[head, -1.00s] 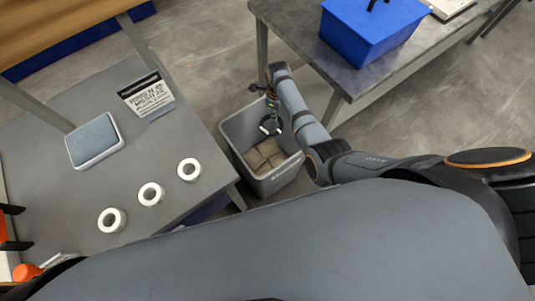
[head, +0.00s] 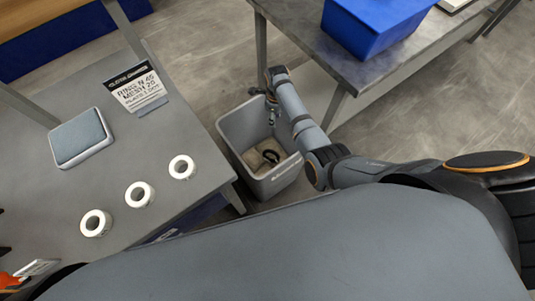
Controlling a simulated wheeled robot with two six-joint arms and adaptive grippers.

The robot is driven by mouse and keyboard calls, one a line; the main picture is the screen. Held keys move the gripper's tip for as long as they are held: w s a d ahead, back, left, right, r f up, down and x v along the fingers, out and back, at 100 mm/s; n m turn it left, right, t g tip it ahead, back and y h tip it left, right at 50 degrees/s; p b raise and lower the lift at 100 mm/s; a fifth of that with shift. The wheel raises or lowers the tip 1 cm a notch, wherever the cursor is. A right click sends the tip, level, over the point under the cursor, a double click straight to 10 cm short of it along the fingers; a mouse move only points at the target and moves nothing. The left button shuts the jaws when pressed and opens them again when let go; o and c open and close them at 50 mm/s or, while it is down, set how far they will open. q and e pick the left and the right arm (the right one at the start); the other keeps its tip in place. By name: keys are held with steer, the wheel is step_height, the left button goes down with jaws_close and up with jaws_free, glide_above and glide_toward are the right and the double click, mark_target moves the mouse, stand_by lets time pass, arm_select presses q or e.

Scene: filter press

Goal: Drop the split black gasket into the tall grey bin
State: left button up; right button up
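The black gasket (head: 271,157) lies inside the tall grey bin (head: 232,133), on brownish material at its bottom. It looks like a dark ring; its split is too small to make out. My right gripper (head: 272,118) hangs over the bin's opening, above the gasket and apart from it. It holds nothing, and its fingers are small and partly hidden by my arm, but it has let go of the gasket. My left gripper is not in view.
Several white rings, including one near the edge (head: 182,167), sit on the left grey table (head: 105,185) with a sign (head: 138,90) and a grey-topped box (head: 79,138). A blue bin (head: 372,28) stands on the right table (head: 300,25), close to my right arm.

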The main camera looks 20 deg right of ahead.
step_height(320, 180, up, 12)
stand_by(0.6)
stand_by(0.5)
